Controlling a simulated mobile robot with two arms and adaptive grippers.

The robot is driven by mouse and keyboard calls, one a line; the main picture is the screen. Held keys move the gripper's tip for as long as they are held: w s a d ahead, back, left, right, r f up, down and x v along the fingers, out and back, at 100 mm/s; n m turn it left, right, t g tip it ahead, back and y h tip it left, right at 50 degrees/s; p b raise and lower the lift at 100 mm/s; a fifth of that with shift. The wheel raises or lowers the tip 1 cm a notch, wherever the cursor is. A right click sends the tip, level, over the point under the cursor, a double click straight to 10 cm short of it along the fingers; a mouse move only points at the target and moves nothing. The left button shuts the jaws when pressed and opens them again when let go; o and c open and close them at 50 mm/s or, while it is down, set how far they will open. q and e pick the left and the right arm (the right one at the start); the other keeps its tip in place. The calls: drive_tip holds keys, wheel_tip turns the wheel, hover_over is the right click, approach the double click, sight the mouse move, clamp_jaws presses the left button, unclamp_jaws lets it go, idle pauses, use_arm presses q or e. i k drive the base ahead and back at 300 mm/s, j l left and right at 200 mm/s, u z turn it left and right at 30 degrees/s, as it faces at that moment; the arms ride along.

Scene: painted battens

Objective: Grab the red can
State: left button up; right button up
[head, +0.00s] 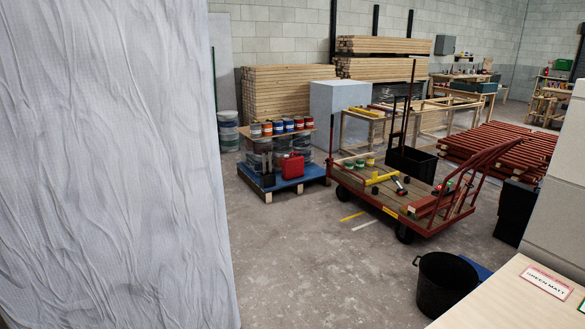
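A red can with a handle, like a jerrycan (292,167), stands on the blue pallet (284,184) in the middle distance, left of centre. Above it, a row of several small paint cans (278,127) stands on a wooden board; some look red, others blue or white, and the labels are too small to read. Neither of my grippers is in the head view, and nothing here shows what they hold.
A large wrapped white block (115,170) fills the left side. A red flatbed cart (410,200) with tools stands right of the pallet. A black bucket (443,284) and a light tabletop (500,305) are near right. The concrete floor (310,265) between is clear.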

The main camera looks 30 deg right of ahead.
sight(292, 167)
drive_tip(key=i+j, duration=0.1)
drive_tip(key=i, duration=0.3)
drive_tip(key=i+z, duration=0.85)
drive_tip(key=i+j+z, duration=0.25)
drive_tip(key=i+z, duration=0.15)
drive_tip(key=i+l+z, duration=0.3)
drive_tip(key=i, duration=0.6)
drive_tip(key=i+j+z, duration=0.1)
drive_tip(key=i+z, duration=0.2)
drive_tip(key=i, duration=0.55)
drive_tip(key=i+j+u, duration=0.35)
drive_tip(key=i, duration=0.4)
drive_tip(key=i+l+u, duration=0.1)
drive_tip(key=i+u, duration=0.2)
drive_tip(key=i, duration=0.5)
drive_tip(key=i+l+u, duration=0.15)
drive_tip(key=i+u, duration=0.2)
drive_tip(key=i, duration=0.4)
